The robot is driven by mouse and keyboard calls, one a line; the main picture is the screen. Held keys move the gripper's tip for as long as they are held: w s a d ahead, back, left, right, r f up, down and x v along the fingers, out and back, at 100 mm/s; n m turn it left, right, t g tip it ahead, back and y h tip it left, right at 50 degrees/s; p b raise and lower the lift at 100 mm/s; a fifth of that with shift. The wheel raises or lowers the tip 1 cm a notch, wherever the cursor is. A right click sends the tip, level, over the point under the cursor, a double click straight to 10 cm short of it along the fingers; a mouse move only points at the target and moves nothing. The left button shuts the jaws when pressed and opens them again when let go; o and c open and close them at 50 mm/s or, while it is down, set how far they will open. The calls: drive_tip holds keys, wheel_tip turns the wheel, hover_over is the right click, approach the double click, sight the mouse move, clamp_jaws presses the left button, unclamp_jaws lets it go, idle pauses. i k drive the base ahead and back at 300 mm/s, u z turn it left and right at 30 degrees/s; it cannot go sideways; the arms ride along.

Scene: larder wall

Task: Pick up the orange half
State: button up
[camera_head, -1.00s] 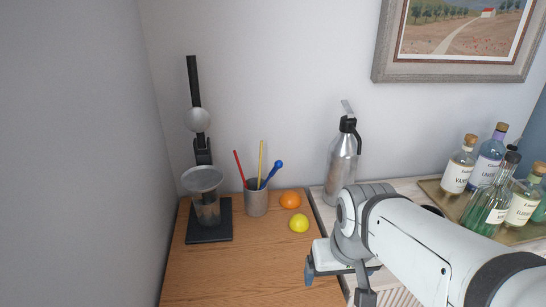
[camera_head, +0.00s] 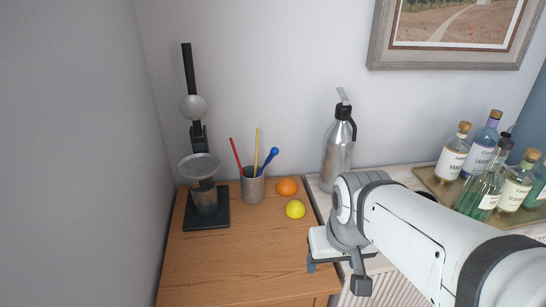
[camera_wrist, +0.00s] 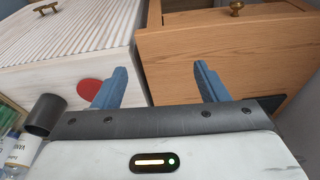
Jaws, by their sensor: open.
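The orange half (camera_head: 286,187) sits on the wooden cabinet top, near its back right corner, beside the cup of sticks. A yellow lemon half (camera_head: 295,209) lies just in front of it. My gripper (camera_head: 335,264) is at the right edge of the cabinet, nearer the camera than both fruits and apart from them. In the wrist view my gripper (camera_wrist: 159,88) shows two blue fingers spread wide with nothing between them.
A juicer press (camera_head: 204,186) stands at the cabinet's left. A grey cup (camera_head: 252,187) holds several coloured sticks. A metal siphon bottle (camera_head: 337,155) stands right of the orange. Several glass bottles (camera_head: 483,185) stand on a tray at right. The cabinet's front top (camera_head: 235,265) is clear.

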sight(286, 187)
drive_tip(key=k, duration=0.5)
drive_tip(key=u, duration=2.6)
drive_tip(key=k, duration=1.45)
drive_tip(key=z, duration=1.65)
drive_tip(key=i, duration=1)
drive_tip(key=z, duration=0.05)
